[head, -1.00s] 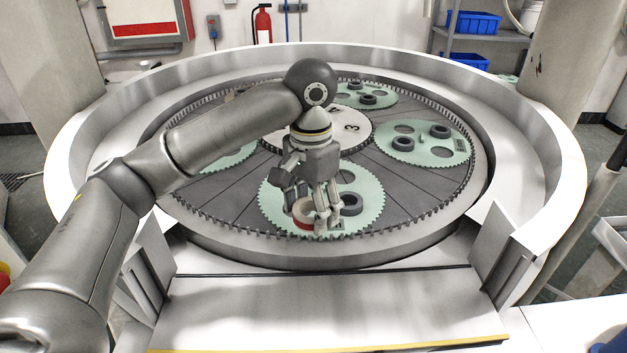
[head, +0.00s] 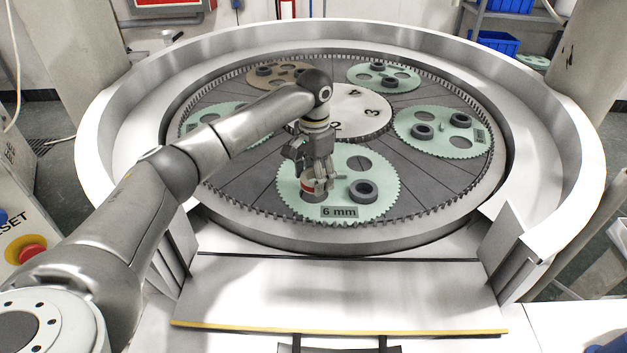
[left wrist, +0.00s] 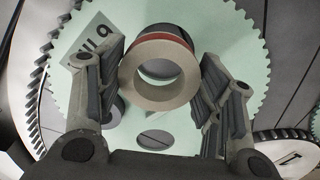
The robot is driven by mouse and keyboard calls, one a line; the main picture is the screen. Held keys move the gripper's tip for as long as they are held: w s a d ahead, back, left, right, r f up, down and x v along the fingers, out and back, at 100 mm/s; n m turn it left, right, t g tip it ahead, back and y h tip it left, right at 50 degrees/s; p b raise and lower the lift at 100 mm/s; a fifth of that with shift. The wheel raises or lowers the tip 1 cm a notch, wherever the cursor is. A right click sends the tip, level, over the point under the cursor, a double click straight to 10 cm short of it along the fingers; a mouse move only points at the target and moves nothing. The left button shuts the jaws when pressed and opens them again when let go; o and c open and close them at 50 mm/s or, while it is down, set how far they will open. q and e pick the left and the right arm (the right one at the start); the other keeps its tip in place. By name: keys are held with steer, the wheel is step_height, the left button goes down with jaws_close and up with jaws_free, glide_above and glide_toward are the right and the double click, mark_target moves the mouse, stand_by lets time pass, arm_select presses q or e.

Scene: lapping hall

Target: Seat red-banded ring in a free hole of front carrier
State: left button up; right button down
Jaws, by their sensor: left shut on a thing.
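My left gripper (head: 316,180) is shut on the red-banded ring (head: 307,185), over the left part of the front carrier (head: 375,160). This carrier is a green toothed disc with a "6 mm" label. In the left wrist view the pale ring (left wrist: 160,92), red band at its upper edge, sits between the two fingers (left wrist: 158,78), over the carrier (left wrist: 235,45). I cannot tell whether the ring touches the carrier. A dark ring (head: 363,191) sits in the carrier's right hole. The hole behind it (head: 357,162) is empty. My gripper hides the carrier's back left.
Other green carriers (head: 440,145) with dark rings and a brown one (head: 292,82) lie around the numbered centre disc (head: 350,123). A toothed ring and a wide pale rim (head: 560,190) surround them. A flat pale ledge (head: 340,290) lies in front.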

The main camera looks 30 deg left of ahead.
mark_target(313, 195)
arm_select(q)
steer(key=shift+w+a+f, duration=0.15)
steer(key=shift+f, duration=0.05)
step_height(313, 195, down, 2)
steer(key=shift+f+p, duration=0.25)
steer(key=shift+p, duration=0.35)
steer(key=shift+w+f, duration=0.15)
steer(key=shift+f, duration=0.3)
arm_select(e)
steer(key=shift+s+a+r, duration=0.25)
steer(key=shift+s+r, duration=0.2)
steer(key=shift+r, duration=0.2)
steer(key=shift+d, duration=0.1)
arm_select(q)
steer(key=o, duration=1.3)
steer(key=shift+f, duration=0.15)
arm_select(e)
steer(key=shift+d, duration=0.2)
arm_select(q)
steer(key=shift+r+b, duration=1.95)
steer(key=shift+r, duration=4.25)
arm_select(e)
steer(key=shift+a+f, duration=0.2)
steer(key=shift+f, duration=1.75)
